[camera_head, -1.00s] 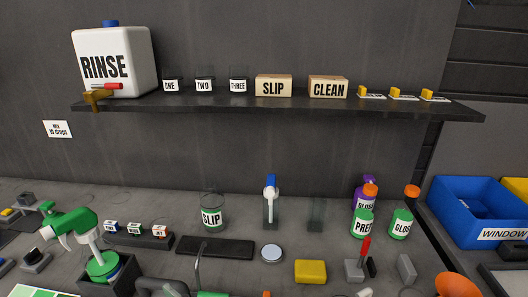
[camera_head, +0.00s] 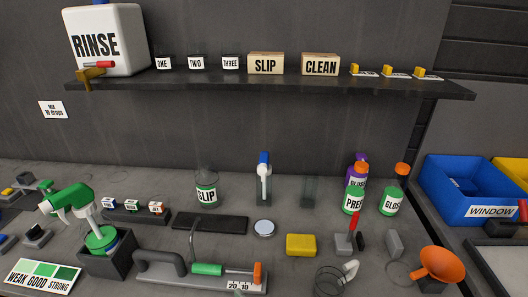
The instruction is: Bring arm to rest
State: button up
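My arm and my gripper do not show in the head view. The workbench (camera_head: 120,170) lies below the camera with its items standing apart on it. A green and white spray head (camera_head: 68,202) on a bottle stands in a dark holder (camera_head: 108,262) at the left. A clear jar labelled SLIP (camera_head: 206,190) stands near the wall. Whether my gripper holds anything is not shown.
A dark shelf (camera_head: 270,88) carries the RINSE tank (camera_head: 105,40) and boxes labelled SLIP (camera_head: 266,64) and CLEAN (camera_head: 320,65). A blue WINDOW bin (camera_head: 470,185) stands at the right. An orange funnel (camera_head: 438,263), yellow sponge (camera_head: 300,245) and clear jug (camera_head: 330,281) occupy the front.

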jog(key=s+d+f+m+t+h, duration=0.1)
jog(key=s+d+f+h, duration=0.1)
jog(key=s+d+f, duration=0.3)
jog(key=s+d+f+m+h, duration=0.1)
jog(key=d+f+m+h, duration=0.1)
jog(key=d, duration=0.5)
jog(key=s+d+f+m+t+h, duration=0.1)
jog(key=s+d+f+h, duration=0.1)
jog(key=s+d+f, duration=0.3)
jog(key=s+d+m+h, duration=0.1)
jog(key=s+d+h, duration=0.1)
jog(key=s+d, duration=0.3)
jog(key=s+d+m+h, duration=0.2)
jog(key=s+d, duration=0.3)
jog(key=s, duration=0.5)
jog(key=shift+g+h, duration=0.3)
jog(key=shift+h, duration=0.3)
